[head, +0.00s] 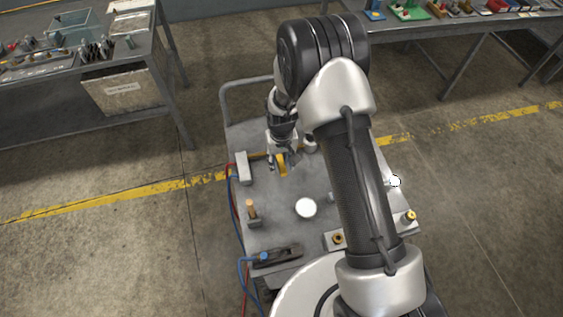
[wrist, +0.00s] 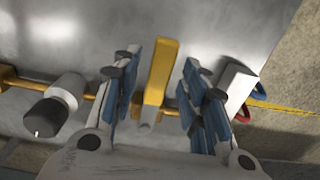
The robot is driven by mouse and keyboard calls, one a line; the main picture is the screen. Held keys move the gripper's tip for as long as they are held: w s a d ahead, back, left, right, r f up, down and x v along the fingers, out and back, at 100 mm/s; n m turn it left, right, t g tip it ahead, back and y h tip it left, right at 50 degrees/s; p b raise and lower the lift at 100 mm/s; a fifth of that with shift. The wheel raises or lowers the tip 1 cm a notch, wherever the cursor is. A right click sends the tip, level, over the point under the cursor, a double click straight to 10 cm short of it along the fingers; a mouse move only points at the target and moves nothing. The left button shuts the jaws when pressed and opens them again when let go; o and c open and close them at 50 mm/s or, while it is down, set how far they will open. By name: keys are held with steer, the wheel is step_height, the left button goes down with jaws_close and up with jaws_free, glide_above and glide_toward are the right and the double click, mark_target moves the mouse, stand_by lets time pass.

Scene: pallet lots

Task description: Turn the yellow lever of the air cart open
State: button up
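The yellow lever (wrist: 160,75) stands between the two fingers of my gripper (wrist: 162,62) in the wrist view. The fingers with blue pads are apart, and a gap shows on each side of the lever. The lever lies roughly crosswise to a thin brass-coloured pipe (wrist: 90,96). In the head view my gripper (head: 279,160) is low over the far part of the grey air cart (head: 285,190). The yellow lever (head: 283,170) shows just below the fingers there. My arm hides part of the cart's right side.
A white cylinder with a dark end (wrist: 60,100) sits left of the fingers, and a white block (wrist: 237,88) sits close on the right. The cart top also holds a white disc (head: 306,207) and an orange-topped post (head: 251,212). Blue and red hoses (head: 232,190) hang at its left.

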steer(key=shift+c, duration=0.6)
jaws_close()
